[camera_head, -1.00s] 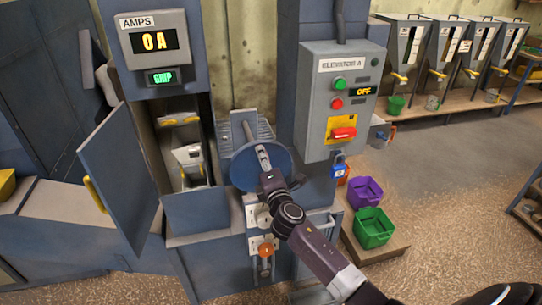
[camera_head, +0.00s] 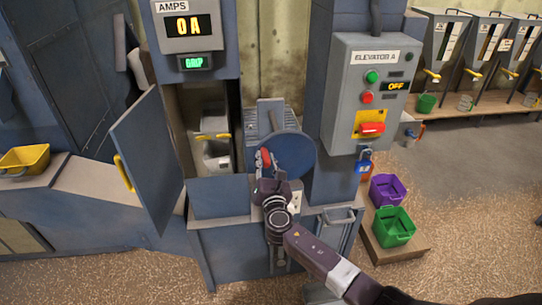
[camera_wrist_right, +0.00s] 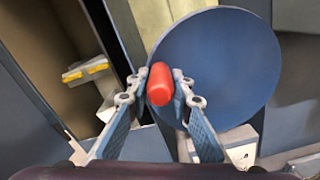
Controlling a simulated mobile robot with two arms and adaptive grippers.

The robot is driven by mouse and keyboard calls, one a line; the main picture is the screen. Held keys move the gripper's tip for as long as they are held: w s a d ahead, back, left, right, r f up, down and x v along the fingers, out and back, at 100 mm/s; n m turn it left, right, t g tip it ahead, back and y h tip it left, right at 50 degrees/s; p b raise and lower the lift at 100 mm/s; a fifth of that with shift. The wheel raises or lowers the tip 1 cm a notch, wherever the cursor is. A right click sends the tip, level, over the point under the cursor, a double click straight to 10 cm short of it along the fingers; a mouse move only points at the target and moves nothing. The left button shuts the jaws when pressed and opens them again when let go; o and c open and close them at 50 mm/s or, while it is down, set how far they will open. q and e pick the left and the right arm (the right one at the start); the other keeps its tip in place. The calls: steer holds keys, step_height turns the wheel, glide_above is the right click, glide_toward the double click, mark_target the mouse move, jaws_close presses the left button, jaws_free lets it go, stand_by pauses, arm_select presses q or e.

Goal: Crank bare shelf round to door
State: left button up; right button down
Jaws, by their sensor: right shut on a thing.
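The blue crank disc (camera_head: 296,158) stands on the machine's front, right of the open door. My right gripper (camera_head: 265,160) is at the disc's left side. It is shut on the red crank handle, which shows clearly between the fingertips in the wrist view (camera_wrist_right: 160,84). The blue door (camera_head: 147,160) with its yellow handle (camera_head: 123,172) is swung open to the left. In the doorway a pale shelf with a yellow edge (camera_head: 213,135) shows, and a grey-white piece (camera_head: 215,160) lies below it. I cannot tell whether either is bare. My left gripper is not in view.
The AMPS display (camera_head: 188,25) reads 0 A. The ELEVATOR A box (camera_head: 370,95) reads OFF, with a red switch (camera_head: 372,128) and a blue padlock (camera_head: 363,165). Purple (camera_head: 387,190) and green (camera_head: 393,226) bins stand right. A yellow bin (camera_head: 25,158) sits left.

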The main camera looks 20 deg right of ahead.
step_height(320, 180, down, 6)
steer(key=a+n+b, duration=0.1)
steer(key=n, duration=0.4)
steer(key=shift+a+b, duration=0.4)
steer(key=shift+w, duration=0.1)
steer(key=c, duration=1.7)
jaws_free()
steer(key=shift+r, duration=0.2)
steer(key=shift+d, duration=0.1)
